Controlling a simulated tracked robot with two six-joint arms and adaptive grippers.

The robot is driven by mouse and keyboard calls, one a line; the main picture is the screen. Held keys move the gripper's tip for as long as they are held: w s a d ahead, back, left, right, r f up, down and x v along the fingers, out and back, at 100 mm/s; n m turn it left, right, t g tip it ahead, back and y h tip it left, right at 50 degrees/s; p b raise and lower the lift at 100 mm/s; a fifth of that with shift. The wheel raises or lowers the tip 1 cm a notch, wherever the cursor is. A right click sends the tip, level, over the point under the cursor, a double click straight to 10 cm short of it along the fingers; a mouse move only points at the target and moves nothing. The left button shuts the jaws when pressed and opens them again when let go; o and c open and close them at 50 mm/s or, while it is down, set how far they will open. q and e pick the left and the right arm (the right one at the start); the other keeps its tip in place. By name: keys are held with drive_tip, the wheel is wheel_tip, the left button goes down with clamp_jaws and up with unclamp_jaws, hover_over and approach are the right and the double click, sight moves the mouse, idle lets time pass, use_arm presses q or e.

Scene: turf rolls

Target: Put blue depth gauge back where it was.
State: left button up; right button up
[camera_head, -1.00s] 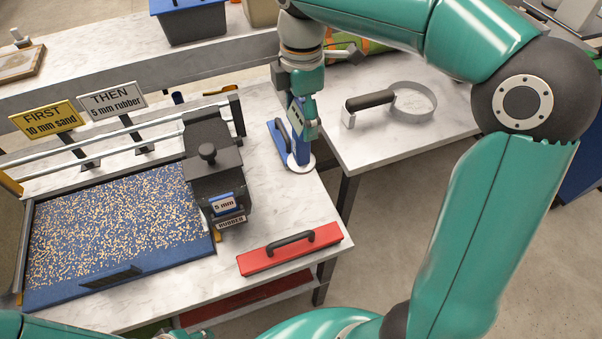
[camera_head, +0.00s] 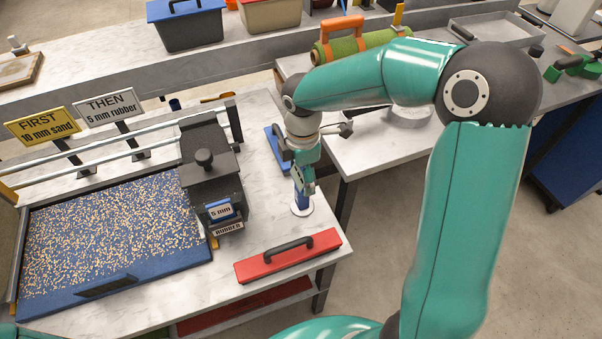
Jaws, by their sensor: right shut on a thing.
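The blue depth gauge (camera_head: 302,200) is upright in my right gripper (camera_head: 304,180), near the right edge of the marble worktop (camera_head: 262,226). Its round white foot shows below the fingers, between the black hopper and the red tool. I cannot tell whether the foot touches the worktop. My right gripper points down, is shut on the gauge and hides its upper part. My left gripper is not in view; only a bit of teal arm shows at the lower left corner.
The black hopper (camera_head: 212,180) stands left of the gauge, beside the speckled blue tray (camera_head: 110,230). A red bar tool (camera_head: 288,257) lies in front. A blue tool (camera_head: 277,150) lies behind, partly hidden by my arm.

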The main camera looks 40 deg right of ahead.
drive_tip(key=shift+f, duration=0.15)
drive_tip(key=o, duration=1.8)
drive_tip(key=shift+r, duration=0.3)
wheel_tip(320, 180, up, 12)
drive_tip(key=shift+f, duration=0.1)
drive_tip(key=shift+p, duration=0.3)
